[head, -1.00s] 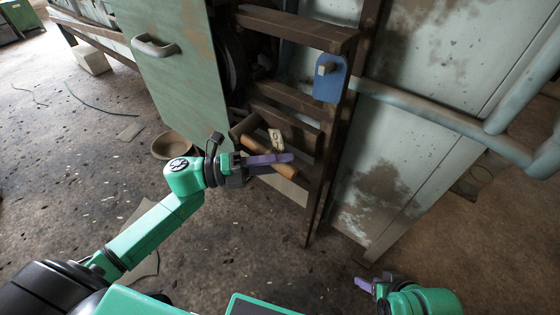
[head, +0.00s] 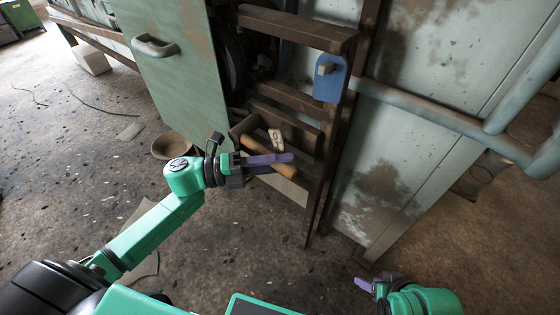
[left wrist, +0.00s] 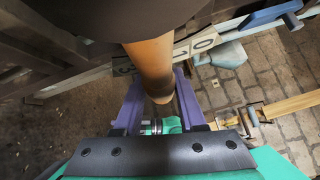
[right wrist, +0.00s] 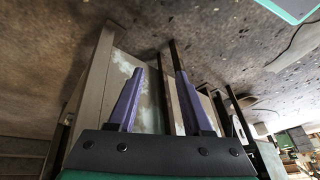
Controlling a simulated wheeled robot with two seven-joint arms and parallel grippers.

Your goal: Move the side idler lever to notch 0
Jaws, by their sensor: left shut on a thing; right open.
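The side idler lever shows as an orange-brown cylindrical handle (head: 284,170) low in the dark frame. In the left wrist view the handle (left wrist: 152,62) hangs between the two purple fingers, its end near the palm. My left gripper (head: 268,160) is shut on this handle, its fingers crossing it. A pale number plate (head: 276,140) sits just behind; in the left wrist view plates marked 1 (left wrist: 182,50) and 0 (left wrist: 204,42) lie to the right of the handle. The lever's pivot and notch engagement are hidden. My right gripper (head: 379,284) is open and empty, low and apart from the frame.
A blue plate with a grey knob (head: 329,82) is on the frame post above. A green door panel (head: 172,75) stands open at left. A round bowl (head: 170,146) lies on the floor behind my left wrist. Pale pipes (head: 430,115) run along the right panel.

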